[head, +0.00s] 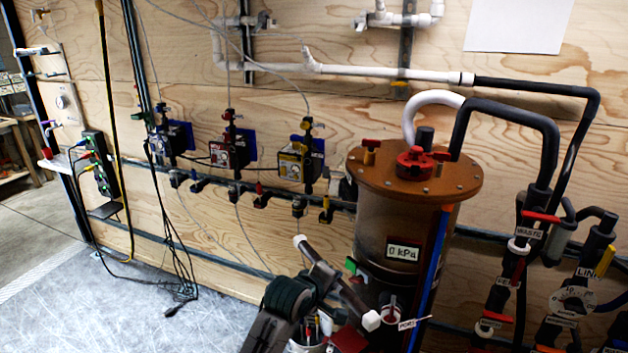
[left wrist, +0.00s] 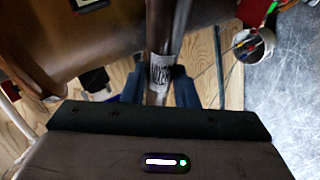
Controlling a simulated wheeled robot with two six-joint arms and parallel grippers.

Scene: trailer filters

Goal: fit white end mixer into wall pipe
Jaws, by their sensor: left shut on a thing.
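The white end mixer is a dark rod with white ends (head: 345,294), tilted down to the right in front of the brown tank. My left gripper (head: 318,281) is shut on its middle. In the left wrist view the rod (left wrist: 159,71), with a pale patterned band, runs between the two dark fingers (left wrist: 157,88); its ends cannot be made out there. White wall pipe (head: 385,72) runs along the wooden wall, well above and apart from the mixer. Higher up, two pipe stubs (head: 262,21) (head: 367,20) face each other across a gap. My right gripper is not in view.
The tank (head: 362,222) with copper lid stands just right of the mixer. Black hoses and labelled valves (head: 528,232) crowd the right. Several small valve units (head: 230,148) and thin hanging lines are on the wall. A small container (head: 306,347) is below. Floor at lower left is mostly clear.

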